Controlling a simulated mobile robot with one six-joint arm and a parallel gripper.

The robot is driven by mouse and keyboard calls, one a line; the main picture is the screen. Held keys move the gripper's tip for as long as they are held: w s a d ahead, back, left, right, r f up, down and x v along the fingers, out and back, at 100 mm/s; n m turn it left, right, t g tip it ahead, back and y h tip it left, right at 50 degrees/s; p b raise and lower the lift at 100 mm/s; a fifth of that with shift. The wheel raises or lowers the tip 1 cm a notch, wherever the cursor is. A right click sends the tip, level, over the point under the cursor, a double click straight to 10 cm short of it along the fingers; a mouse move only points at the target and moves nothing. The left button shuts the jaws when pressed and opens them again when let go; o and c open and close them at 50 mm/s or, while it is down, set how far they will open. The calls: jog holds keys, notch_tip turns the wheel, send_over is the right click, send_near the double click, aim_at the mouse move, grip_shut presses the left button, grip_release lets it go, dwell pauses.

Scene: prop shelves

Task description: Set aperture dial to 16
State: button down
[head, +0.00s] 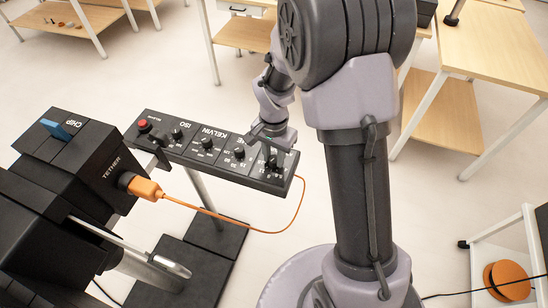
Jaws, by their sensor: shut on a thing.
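A long black control panel (210,168) shows in the head view left of my arm, on a grey post. Its printing appears upside down. Labels "ISO" and "KELVIN" can be read, and another label is partly hidden. My gripper (271,155) points down at the rightmost dial, at the panel's right end, and is shut on it. That dial is mostly hidden by the gripper, so its pointer and setting cannot be read. Small white scale numbers beside it are too small to read surely. Which dial is the aperture dial cannot be read.
Other black knobs (238,153) and a red button (143,125) sit along the panel. A black box marked "TETHER" (95,160) with an orange plug (146,189) stands left; its orange cable loops below the panel. Wooden tables (495,45) stand behind. An orange disc (508,281) lies lower right.

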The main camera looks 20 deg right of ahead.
aim_at(274, 159)
jog(key=m+b, duration=0.2)
jog(key=m, duration=0.3)
jog(key=shift+f+m, duration=0.1)
jog(key=shift+m, duration=0.2)
jog(key=m+b, duration=0.2)
jog(key=m, duration=0.3)
jog(key=shift+w, duration=0.1)
jog(key=shift+m, duration=0.3)
jog(key=c, duration=1.1)
grip_release()
notch_tip(274, 159, up, 18)
jog(key=p, duration=0.6)
jog(key=shift+f+p, duration=0.15)
jog(key=shift+p, duration=0.15)
